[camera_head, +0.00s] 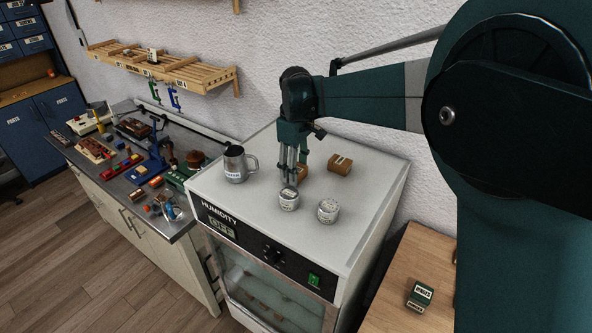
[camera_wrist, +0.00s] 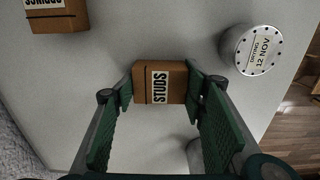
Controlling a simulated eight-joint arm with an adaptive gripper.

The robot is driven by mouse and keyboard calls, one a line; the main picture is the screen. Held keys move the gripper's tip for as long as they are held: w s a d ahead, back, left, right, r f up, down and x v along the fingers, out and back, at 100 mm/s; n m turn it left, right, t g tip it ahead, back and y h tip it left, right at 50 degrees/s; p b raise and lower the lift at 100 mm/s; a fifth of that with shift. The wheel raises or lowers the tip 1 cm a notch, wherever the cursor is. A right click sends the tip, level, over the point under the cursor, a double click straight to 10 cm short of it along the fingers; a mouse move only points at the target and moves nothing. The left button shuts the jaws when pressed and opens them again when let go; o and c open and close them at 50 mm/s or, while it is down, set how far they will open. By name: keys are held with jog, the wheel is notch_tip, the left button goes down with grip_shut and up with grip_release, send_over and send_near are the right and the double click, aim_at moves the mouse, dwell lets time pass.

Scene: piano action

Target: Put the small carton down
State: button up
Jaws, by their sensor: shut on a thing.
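A small brown carton labelled STUDS (camera_wrist: 160,83) is between the fingers of my gripper (camera_wrist: 160,92) in the wrist view, with both pads against its sides. In the head view my gripper (camera_head: 291,178) points down over the white cabinet top (camera_head: 255,205), and a brown piece of the carton (camera_head: 302,173) shows beside the fingers. The carton is low, near the top; I cannot tell whether it touches. A second brown carton (camera_head: 340,164) stands to its right; it also shows in the wrist view (camera_wrist: 57,14), cut off by the frame.
Two round tins, one (camera_head: 289,199) just in front of my gripper and one (camera_head: 328,210) farther right, stand on the cabinet top. A metal mug (camera_head: 236,166) stands to the left. The cabinet's right back is clear.

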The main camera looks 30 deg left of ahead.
jog(key=o, duration=0.9)
jog(key=shift+r, duration=0.15)
jog(key=shift+r, duration=6)
jog(key=shift+d, duration=0.1)
